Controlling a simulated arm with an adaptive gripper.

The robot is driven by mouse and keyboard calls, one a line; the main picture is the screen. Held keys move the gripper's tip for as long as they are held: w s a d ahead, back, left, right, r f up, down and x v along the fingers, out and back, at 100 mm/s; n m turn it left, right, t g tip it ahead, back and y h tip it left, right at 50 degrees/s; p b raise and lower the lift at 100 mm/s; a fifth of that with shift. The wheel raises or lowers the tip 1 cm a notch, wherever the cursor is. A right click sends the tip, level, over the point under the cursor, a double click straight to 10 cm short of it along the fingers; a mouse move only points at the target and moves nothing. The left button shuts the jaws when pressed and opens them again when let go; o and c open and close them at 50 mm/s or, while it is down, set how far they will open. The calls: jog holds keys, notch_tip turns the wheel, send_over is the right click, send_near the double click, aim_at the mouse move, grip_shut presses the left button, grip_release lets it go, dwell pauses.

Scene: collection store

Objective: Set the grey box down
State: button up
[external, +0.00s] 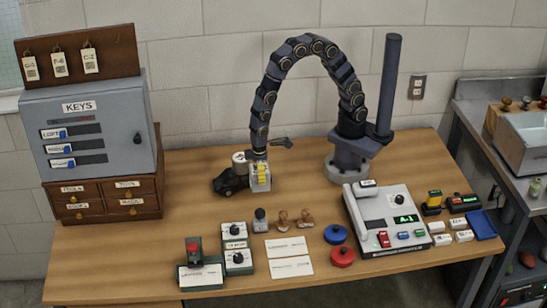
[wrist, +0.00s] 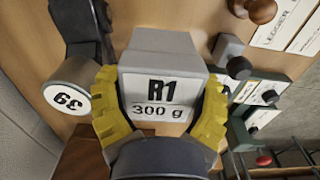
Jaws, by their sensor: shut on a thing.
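The grey box (wrist: 160,60) is a pale block marked "R1 300 g". In the wrist view it sits between the two yellow ribbed fingers of my gripper (wrist: 160,105), which are shut on its sides. In the external view the grey box (external: 260,186) hangs under my gripper (external: 260,170), over the back middle of the wooden table. My gripper hides part of it there. I cannot tell whether its underside touches the table.
A black object (external: 230,183) with a round pale end stands close to the left of the box. A small grey weight (external: 260,222), wooden knobs (external: 294,219) and white cards (external: 288,248) lie in front. The table right of the box is clear up to my base.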

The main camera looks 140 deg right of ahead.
notch_tip(320, 180, down, 8)
jog(key=shift+s+d+f, duration=0.1)
jog(key=shift+s+d, duration=0.05)
dwell(0.3)
jog(key=shift+f, duration=0.15)
jog(key=o, duration=1.2)
jog(key=shift+c, duration=0.2)
notch_tip(320, 180, up, 12)
jog(key=shift+r, duration=0.1)
jog(key=s+a+r+n, duration=0.4)
jog(key=s+a+r, duration=0.3)
jog(key=a+r, duration=0.25)
jog(key=s+a+r+n, duration=0.2)
jog(key=s, duration=0.4)
jog(key=s+a+r+n+g, duration=0.1)
jog(key=s+a+r+n, duration=0.1)
jog(key=s, duration=0.5)
jog(key=shift+a+r+n+g, duration=0.35)
jog(key=shift+a+r, duration=0.2)
jog(key=shift+r, duration=0.25)
